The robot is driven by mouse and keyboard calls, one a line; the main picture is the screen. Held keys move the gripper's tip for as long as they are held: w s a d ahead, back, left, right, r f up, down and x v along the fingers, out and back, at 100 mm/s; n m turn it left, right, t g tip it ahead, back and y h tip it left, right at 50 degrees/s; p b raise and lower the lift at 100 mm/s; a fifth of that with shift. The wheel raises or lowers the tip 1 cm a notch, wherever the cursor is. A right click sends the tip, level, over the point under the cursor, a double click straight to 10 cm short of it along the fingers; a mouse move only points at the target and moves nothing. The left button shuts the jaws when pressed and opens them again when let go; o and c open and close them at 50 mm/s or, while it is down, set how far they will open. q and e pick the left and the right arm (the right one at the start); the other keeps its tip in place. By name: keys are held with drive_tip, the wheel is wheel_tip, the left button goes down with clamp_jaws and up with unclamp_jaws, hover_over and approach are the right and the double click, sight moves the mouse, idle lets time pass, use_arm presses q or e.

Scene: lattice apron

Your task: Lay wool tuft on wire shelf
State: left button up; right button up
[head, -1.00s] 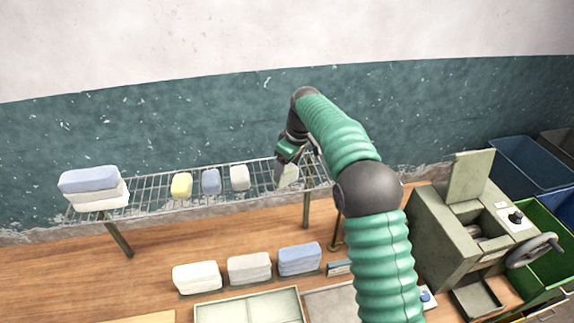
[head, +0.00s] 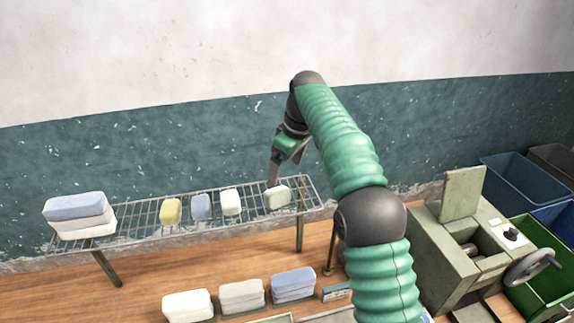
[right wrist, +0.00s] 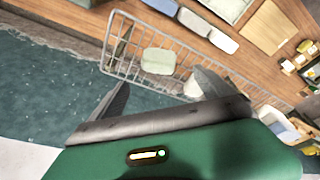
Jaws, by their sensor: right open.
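The wire shelf (head: 140,222) stands along the back wall in the head view, and it also shows in the right wrist view (right wrist: 124,70). A pale green wool tuft (head: 277,197) lies on its right end. The same tuft (right wrist: 158,61) is in the right wrist view, just beyond my open fingers. My right gripper (head: 277,176) is open and empty, a little above the tuft and apart from it. A yellow tuft (head: 170,211), a blue tuft (head: 201,207) and a white tuft (head: 231,203) lie in a row to the left. My left gripper is not in view.
Folded blue and white stacks (head: 77,206) sit at the shelf's left end. Three more stacks, the middle one grey (head: 241,297), stand on the wooden table (head: 135,277) in front. A grey-green machine with a handwheel (head: 528,267) and several bins (head: 520,176) are at right.

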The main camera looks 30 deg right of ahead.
drive_tip(key=s+a+f+m, duration=0.1)
drive_tip(key=s+a+f, duration=0.3)
drive_tip(key=s+f, duration=0.3)
drive_tip(key=s+a+f+m, duration=0.2)
drive_tip(key=s+a+f, duration=0.2)
drive_tip(key=s+f, duration=0.3)
drive_tip(key=s+a+f+m, duration=0.2)
drive_tip(key=s+a+f, duration=0.2)
drive_tip(key=s, duration=0.9)
wheel_tip(320, 180, down, 3)
drive_tip(key=shift+s+a+r+h, duration=0.1)
drive_tip(key=shift+s+a+h, duration=0.1)
drive_tip(key=shift+a+h, duration=0.15)
